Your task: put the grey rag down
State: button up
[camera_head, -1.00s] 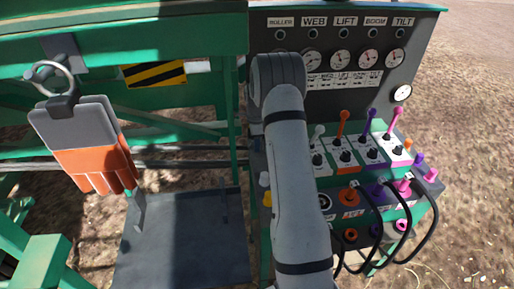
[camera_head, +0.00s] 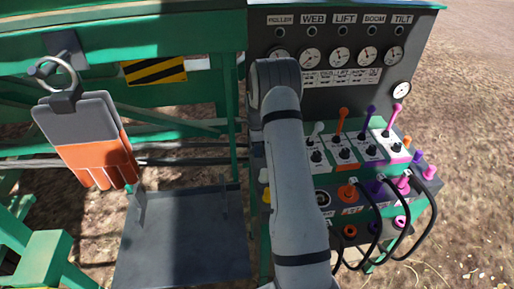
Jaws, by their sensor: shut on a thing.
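The grey rag is not visible in this view. My gripper is not in view either. Only my grey arm shows, rising from the bottom edge to a rounded joint in front of the control panel, and what lies beyond that joint is hidden.
A grey and orange glove (camera_head: 85,140) hangs from a metal ring (camera_head: 52,74) at left. Below is a bare dark metal plate (camera_head: 180,240). The control panel (camera_head: 330,60) has gauges, coloured levers (camera_head: 341,122) and looping black cables (camera_head: 412,235). Green frame beams (camera_head: 110,32) cross the left.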

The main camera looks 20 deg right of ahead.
jog(key=o, duration=1.1)
jog(key=shift+s+f, duration=0.3)
jog(key=shift+f, duration=0.45)
jog(key=shift+o, duration=0.2)
jog(key=shift+r, duration=0.1)
jog(key=shift+w+r+p, duration=0.1)
jog(key=shift+r+p, duration=0.45)
jog(key=shift+p, duration=0.2)
notch_tip(320, 180, up, 12)
jog(key=b, duration=0.2)
jog(key=shift+w+r+b, duration=0.2)
jog(key=shift+r+b, duration=0.05)
jog(key=shift+b, duration=0.15)
jog(key=shift+r, duration=0.1)
